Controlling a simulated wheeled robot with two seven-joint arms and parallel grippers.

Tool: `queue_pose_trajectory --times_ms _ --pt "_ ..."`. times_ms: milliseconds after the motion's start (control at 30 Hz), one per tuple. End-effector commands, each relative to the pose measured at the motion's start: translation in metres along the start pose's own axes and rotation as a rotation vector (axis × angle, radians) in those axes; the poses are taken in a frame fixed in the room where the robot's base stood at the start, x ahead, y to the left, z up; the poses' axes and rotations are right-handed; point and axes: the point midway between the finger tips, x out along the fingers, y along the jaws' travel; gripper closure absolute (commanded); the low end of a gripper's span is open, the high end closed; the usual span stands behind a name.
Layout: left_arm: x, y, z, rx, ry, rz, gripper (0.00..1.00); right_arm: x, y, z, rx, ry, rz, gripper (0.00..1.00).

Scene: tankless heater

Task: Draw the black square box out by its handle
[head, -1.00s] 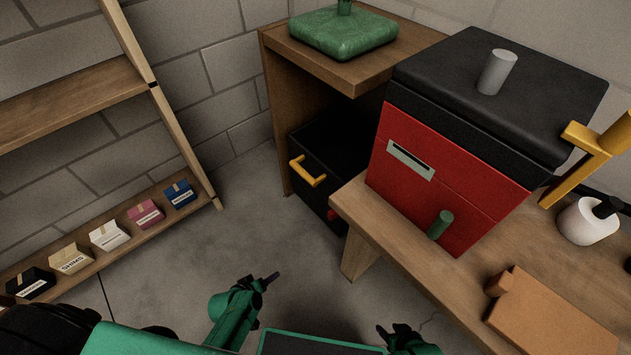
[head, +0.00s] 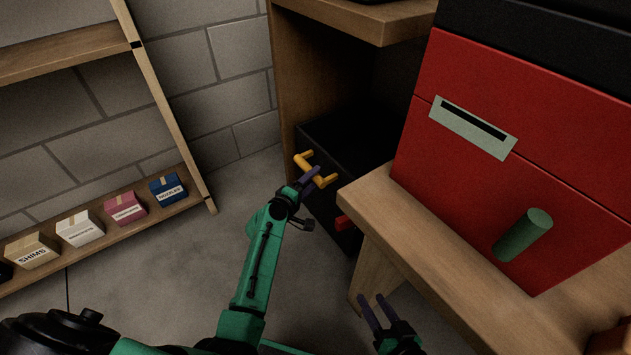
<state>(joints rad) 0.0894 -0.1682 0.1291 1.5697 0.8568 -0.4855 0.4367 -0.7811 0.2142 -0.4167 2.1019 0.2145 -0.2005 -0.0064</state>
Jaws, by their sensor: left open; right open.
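The black square box (head: 345,135) sits low inside the wooden cabinet (head: 292,90). Its yellow handle (head: 327,178) is on the front face, towards the left. A small red part (head: 344,222) shows lower on that face. My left gripper (head: 318,178) is open at the handle, its fingers overlapping it in the picture; I cannot tell whether they touch it. My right gripper (head: 378,309) is open and empty, low in front of the bench leg. The box's right side is hidden behind the bench and in shadow.
A red unit (head: 500,190) with a green knob (head: 523,235) stands on the wooden bench (head: 400,225), close to the box's right. A shelf (head: 185,205) at the left holds several small boxes. The grey floor (head: 190,255) before the cabinet is clear.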

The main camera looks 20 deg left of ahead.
Motion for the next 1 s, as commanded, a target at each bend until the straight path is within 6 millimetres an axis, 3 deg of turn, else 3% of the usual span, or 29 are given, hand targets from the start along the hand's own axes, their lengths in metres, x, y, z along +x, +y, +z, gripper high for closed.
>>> queue_pose_trajectory --times_ms 133,400,567,1000 --pt "0.019 -0.002 0.0 0.0 0.0 0.0 0.36 0.005 0.003 0.007 0.003 0.012 0.0 0.5" --pt "0.021 -0.001 0.0 0.001 0.0 -0.002 0.36 0.004 0.003 0.006 0.003 0.014 0.001 0.5" --pt "0.021 -0.001 0.0 0.001 0.0 -0.002 0.97 0.004 0.003 0.006 0.003 0.014 0.001 0.5" --pt "0.021 -0.001 0.0 0.002 0.0 -0.003 1.0 0.004 0.004 0.006 0.003 0.014 0.001 0.5"
